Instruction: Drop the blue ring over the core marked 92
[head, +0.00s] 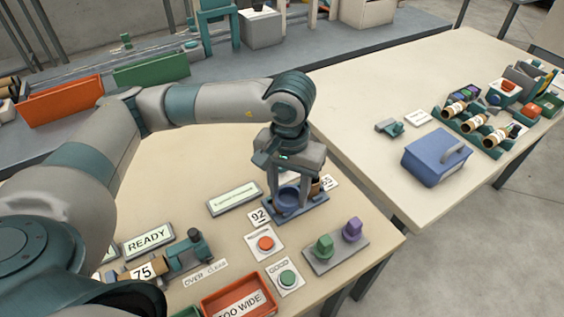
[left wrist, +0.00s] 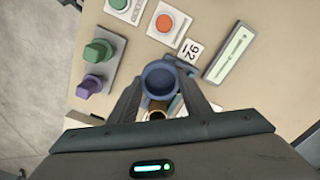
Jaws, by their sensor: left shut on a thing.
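My left gripper (head: 289,203) points down over the blue stand (head: 303,213) and is shut on the blue ring (head: 288,194). In the left wrist view the ring (left wrist: 160,76) sits between the two fingers (left wrist: 161,90), its inside dark. The label 92 (head: 259,216) lies at the stand's left end, beside the ring; it also shows in the left wrist view (left wrist: 187,50). The core marked 92 cannot be made out, so I cannot tell whether the ring is around it. A brown core (head: 316,187) stands at the other label, partly behind a finger. My right gripper is out of view.
An orange button (head: 265,243) and a green button (head: 287,278) lie in front of the stand. Green and purple knobs (head: 324,246) stand on a grey plate to the right. A red tray (head: 240,293) is at the front. A blue box (head: 436,160) is on the right table.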

